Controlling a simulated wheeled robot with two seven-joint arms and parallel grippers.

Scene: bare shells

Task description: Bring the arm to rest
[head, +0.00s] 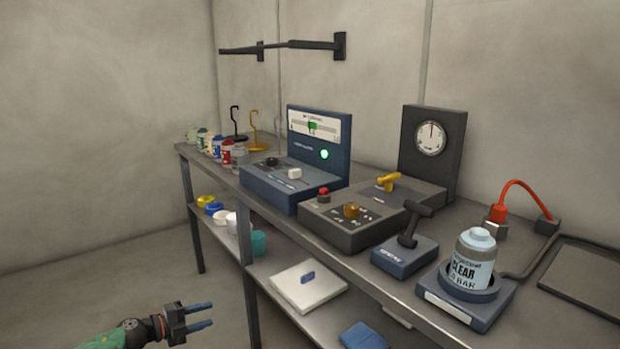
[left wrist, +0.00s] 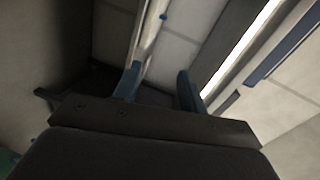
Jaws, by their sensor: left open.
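My left gripper (head: 203,317) comes in at the bottom left of the head view, low in front of the bench and apart from everything on it. Its two blue fingers are spread, with nothing between them. In the left wrist view the same fingers (left wrist: 157,90) stand apart and empty, with blurred pale and dark surfaces behind them. My right gripper is in neither view.
A long grey bench (head: 262,222) runs along the wall, with a lower shelf (head: 330,318). The floor (head: 110,285) left of the bench looks clear.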

